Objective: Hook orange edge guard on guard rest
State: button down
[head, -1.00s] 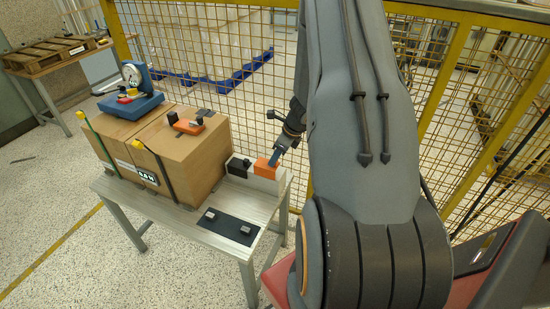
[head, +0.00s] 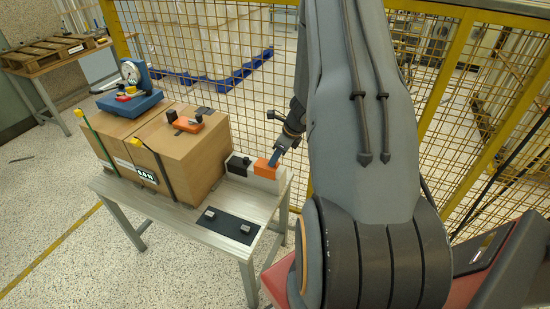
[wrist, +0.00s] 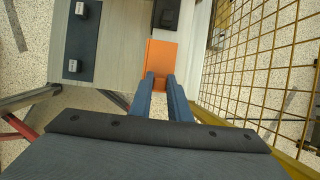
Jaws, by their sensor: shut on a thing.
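The orange edge guard (head: 266,169) is at the right end of a low white block at the table's back right edge, which looks like the guard rest (head: 262,183).
A black guard (head: 239,165) sits beside the orange one. Two cartons (head: 190,158) stand left, with an orange tool (head: 188,121) and a blue scale (head: 130,97) on top. A black mat (head: 228,226) with two small metal blocks lies in front. Yellow mesh fence (head: 240,115) stands close behind.

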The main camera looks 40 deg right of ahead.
jog(key=shift+f+b, duration=1.6)
jog(key=shift+f, duration=0.15)
jog(key=c, duration=1.6)
grip_release()
jog(key=shift+r, duration=0.1)
jog(key=shift+r+p, duration=2.75)
jog(key=shift+r, duration=0.2)
